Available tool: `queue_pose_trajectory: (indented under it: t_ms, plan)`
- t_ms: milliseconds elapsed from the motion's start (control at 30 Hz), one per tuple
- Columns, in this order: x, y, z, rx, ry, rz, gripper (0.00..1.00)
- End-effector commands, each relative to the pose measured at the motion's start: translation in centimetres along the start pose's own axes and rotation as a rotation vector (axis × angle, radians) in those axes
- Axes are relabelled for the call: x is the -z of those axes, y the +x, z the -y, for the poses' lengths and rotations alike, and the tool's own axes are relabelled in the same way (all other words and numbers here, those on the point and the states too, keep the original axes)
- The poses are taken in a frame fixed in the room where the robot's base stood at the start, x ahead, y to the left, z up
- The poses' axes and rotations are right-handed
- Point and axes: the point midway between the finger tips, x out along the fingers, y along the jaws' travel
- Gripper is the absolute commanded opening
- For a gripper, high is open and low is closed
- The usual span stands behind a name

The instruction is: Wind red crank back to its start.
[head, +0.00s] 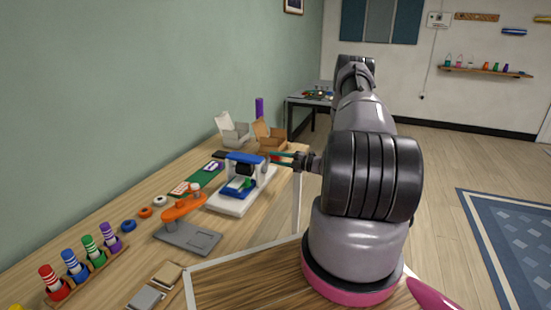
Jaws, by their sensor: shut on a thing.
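A small machine with a white base (234,205), a blue top bar and a dark block between its uprights stands on the wooden bench. A blue and green piece sits low inside it. My gripper (280,156) reaches in from the right, its thin fingers level with the machine's upper right side. It is shut at the crank's place there.
An orange-armed device (183,207) on a grey plate stands nearer on the bench. A rack of colored bottles (88,277) is at front left. Open boxes (268,138) stand behind the machine. My arm fills the right of the bench. Open floor (440,165) lies beyond.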

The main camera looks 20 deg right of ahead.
Motion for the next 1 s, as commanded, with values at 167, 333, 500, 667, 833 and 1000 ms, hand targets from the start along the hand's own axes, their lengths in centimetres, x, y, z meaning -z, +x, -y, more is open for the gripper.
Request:
queue_pose_trajectory:
  t_ms: [167, 333, 500, 667, 833, 1000]
  plan:
    - [0.27, -0.09, 0.63, 0.007, 0.047, -0.008, 0.00]
    - [0.23, -0.09, 0.69, 0.007, 0.061, -0.007, 0.00]
    - [0.24, -0.08, 0.69, 0.007, 0.062, -0.008, 0.00]
    - [0.26, -0.06, 0.68, 0.006, 0.062, -0.008, 0.00]
    - [0.14, -0.03, 0.56, 0.004, 0.059, -0.006, 0.62]
    - [0.01, 0.00, 0.43, 0.002, 0.057, -0.004, 0.62]
